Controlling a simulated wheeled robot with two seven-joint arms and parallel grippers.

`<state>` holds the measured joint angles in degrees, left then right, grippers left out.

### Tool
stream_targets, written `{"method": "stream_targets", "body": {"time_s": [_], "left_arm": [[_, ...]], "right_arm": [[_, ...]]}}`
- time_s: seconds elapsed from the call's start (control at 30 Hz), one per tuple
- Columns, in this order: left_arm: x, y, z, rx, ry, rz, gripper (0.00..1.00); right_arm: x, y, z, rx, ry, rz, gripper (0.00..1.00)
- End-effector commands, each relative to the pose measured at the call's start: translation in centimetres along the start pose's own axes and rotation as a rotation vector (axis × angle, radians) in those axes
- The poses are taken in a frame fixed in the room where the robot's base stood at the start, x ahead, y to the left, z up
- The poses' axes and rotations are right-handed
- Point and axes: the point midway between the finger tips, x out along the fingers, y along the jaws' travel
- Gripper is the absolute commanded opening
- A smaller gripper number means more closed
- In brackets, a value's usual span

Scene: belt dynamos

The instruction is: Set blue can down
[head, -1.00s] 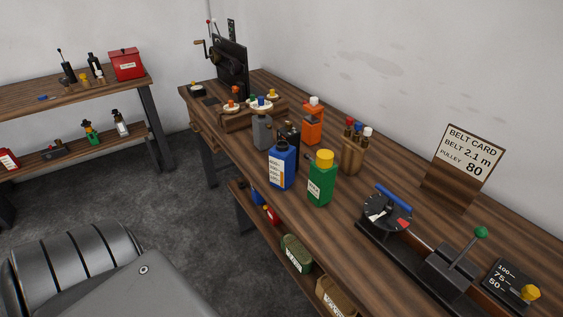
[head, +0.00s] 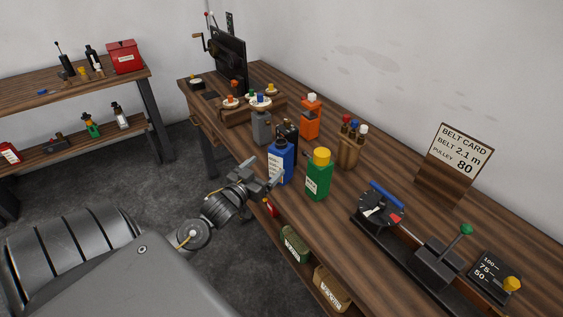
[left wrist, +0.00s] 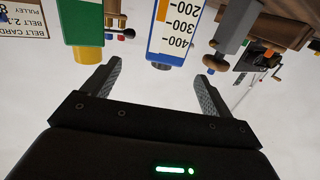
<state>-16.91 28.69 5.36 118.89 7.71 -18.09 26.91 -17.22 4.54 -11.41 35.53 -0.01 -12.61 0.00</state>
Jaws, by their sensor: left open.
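The blue can (head: 281,163), with a white label, stands upright on the wooden bench (head: 362,182) near its front edge. It also shows upside down in the left wrist view (left wrist: 173,38), ahead of the fingers and roughly between them. My left gripper (head: 264,174) is at the bench's front edge, just in front of the blue can, with its jaws apart. In the left wrist view the open fingers (left wrist: 158,75) have nothing between them, and the can looks a little beyond their tips. My right gripper is out of view.
A green can with a yellow cap (head: 319,175) stands close right of the blue can. A dark bottle (head: 289,133), a grey can (head: 261,127) and an orange bottle (head: 310,119) stand behind. A dial unit (head: 380,207) and lever box (head: 438,257) are at right.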

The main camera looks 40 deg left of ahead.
Motion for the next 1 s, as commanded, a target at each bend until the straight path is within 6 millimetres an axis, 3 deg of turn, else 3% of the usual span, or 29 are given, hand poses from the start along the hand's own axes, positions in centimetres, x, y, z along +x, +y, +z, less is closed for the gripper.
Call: {"method": "stream_targets", "body": {"time_s": [0.2,0.53,0.77,1.0], "left_arm": [[0.7,-0.3,-0.9,-0.004,0.030,0.004,0.85],[5.3,-0.3,-1.0,-0.003,0.027,0.004,0.85],[6.0,-0.3,-0.9,-0.003,0.026,0.004,0.85],[8.9,-1.0,-1.7,-0.002,0.026,0.003,0.85]], "right_arm": [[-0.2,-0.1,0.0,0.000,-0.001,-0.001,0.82],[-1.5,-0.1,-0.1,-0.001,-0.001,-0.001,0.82],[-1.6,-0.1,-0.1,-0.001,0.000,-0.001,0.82],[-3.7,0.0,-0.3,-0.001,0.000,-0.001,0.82]]}}
